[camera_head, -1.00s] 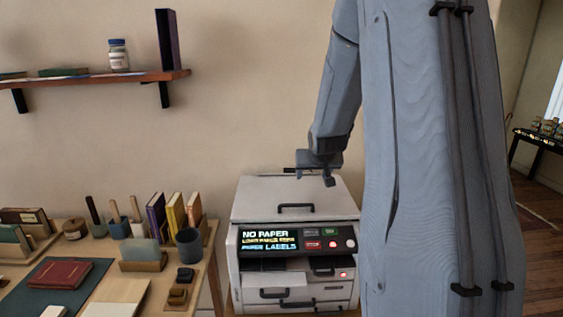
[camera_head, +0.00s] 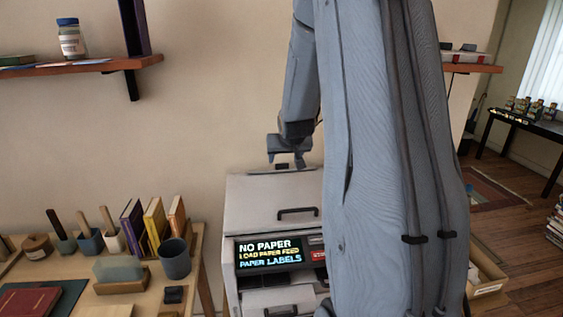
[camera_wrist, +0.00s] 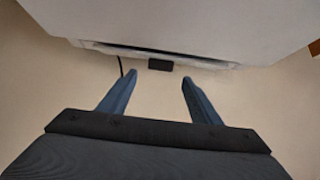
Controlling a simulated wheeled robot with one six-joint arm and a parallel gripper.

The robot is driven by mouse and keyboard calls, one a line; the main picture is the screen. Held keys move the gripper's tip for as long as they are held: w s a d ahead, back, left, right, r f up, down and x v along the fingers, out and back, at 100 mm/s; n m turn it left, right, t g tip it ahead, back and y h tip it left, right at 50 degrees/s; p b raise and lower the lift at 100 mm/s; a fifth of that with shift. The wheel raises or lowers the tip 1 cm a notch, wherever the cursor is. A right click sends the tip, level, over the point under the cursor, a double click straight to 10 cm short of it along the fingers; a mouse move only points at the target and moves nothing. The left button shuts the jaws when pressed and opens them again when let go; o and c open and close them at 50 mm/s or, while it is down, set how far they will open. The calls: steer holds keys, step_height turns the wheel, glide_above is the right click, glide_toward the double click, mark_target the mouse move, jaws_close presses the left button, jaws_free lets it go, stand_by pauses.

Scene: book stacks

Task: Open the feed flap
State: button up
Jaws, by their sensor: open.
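The white printer (camera_head: 255,205) stands below my gripper, its right side hidden by my arm. Its screen (camera_head: 268,252) reads NO PAPER, LOAD PAPER FEED, PAPER LABELS. A dark handle (camera_head: 297,213) is on its sloped upper panel, which looks shut. My gripper (camera_head: 286,164) is open and empty at the printer's back top edge. In the wrist view, the open fingers (camera_wrist: 160,76) point at the white body (camera_wrist: 190,25). A small dark tab (camera_wrist: 159,65) at its edge lies in line with the gap between them. I cannot tell which part is the feed flap.
A desk (camera_head: 150,297) with books, cups and small boxes stands left of the printer. A shelf (camera_head: 110,64) hangs on the wall above it. A dark cable (camera_wrist: 121,66) runs near the left finger. Open wooden floor (camera_head: 525,265) lies at the right.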

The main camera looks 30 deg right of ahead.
mark_target(282, 169)
steer(key=shift+p+x, duration=0.65)
steer(key=shift+x, duration=2.2)
steer(key=c, duration=1)
steer(key=shift+c, duration=0.2)
